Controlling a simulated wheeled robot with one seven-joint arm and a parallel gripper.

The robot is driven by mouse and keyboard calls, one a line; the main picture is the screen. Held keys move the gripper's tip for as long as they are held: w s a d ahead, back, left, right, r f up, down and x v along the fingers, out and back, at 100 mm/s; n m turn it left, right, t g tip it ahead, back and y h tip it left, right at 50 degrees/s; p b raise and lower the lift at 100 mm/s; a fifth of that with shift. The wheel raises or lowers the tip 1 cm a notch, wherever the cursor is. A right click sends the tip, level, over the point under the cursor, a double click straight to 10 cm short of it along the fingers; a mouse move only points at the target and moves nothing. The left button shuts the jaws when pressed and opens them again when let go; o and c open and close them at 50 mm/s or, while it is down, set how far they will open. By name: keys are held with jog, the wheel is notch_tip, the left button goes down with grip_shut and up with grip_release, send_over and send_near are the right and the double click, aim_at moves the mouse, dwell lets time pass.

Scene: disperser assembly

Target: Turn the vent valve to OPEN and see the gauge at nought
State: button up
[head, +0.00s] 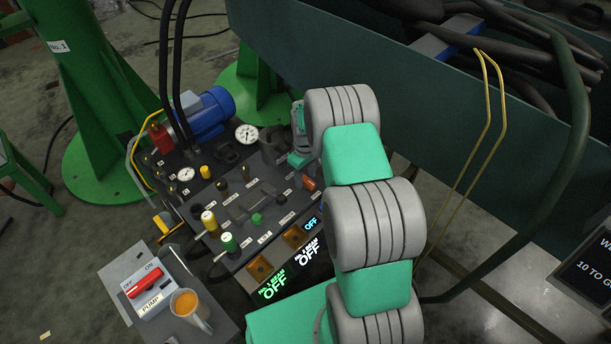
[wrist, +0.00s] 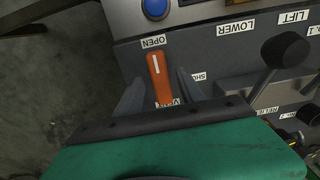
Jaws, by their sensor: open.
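The vent valve has an orange lever (wrist: 157,75) with a white line, in the wrist view. It points up the picture at the OPEN label (wrist: 153,41); the SHUT label (wrist: 198,76) is to its right, partly covered. My gripper (wrist: 161,80) is open, one finger on each side of the lever; I cannot tell whether either touches it. In the head view the orange lever (head: 309,184) shows beside my arm at the console's right edge. Two round white gauges, a larger one (head: 246,134) and a smaller one (head: 186,174), face up; their needle readings are too small to tell.
The dark console (head: 235,190) carries several knobs and levers, and a black ball-topped lever (wrist: 285,50) stands right of my gripper. A pump switch box (head: 148,288) and a mug (head: 188,305) sit at the front left. A dark green bin wall (head: 400,90) rises behind.

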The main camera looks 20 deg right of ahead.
aim_at(305, 178)
notch_tip(305, 178, up, 8)
jog(key=shift+f+p, duration=0.1)
jog(key=shift+p, duration=1.05)
